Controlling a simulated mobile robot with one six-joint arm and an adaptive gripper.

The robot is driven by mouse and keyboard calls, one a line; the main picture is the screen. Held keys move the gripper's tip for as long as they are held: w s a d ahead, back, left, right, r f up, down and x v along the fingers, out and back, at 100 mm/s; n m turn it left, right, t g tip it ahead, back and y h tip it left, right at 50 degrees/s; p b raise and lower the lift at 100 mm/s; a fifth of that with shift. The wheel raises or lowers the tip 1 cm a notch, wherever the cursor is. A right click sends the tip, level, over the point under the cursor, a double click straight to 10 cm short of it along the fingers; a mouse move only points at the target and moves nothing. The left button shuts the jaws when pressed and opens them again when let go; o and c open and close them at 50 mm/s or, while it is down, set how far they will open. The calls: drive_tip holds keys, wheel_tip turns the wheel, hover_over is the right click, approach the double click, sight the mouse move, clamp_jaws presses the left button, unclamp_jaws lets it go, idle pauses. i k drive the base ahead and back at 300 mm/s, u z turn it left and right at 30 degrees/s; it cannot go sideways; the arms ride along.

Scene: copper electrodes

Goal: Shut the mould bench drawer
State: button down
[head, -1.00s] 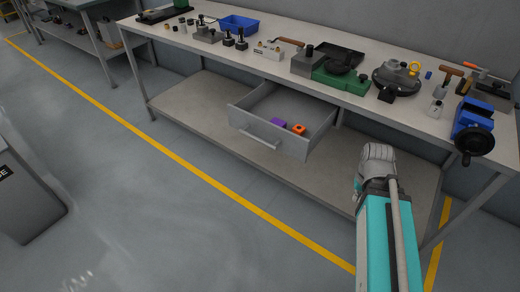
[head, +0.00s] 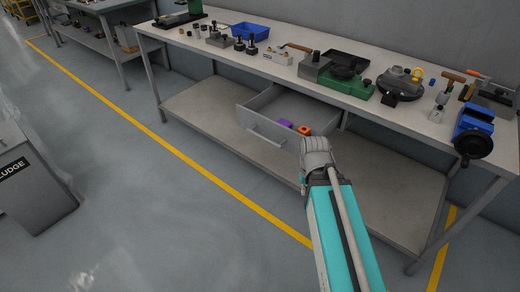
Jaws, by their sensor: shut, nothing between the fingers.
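The mould bench drawer (head: 262,142) is grey and stands pulled out below the bench top, left of my arm. Its front panel carries a pale bar handle (head: 268,136) and faces the aisle. A purple block (head: 285,123) and an orange block with a dark centre (head: 304,130) lie inside. My teal arm with its grey rounded joint reaches up from the bottom of the head view. The joint covers the drawer's right front corner; I cannot tell whether it touches. My gripper's fingers cannot be made out.
The bench top (head: 275,68) holds a blue tray (head: 250,31), a green-based tool (head: 345,82) and a blue vise (head: 472,128) with a black handwheel at the right. A lower shelf (head: 205,100) runs beneath the drawer. The floor in front, with its yellow line (head: 180,154), is clear.

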sight(259, 116)
drive_tip(key=u, duration=0.15)
drive_tip(key=k, duration=1.25)
drive_tip(key=z, duration=0.8)
drive_tip(key=i, duration=1)
drive_tip(key=u, duration=0.05)
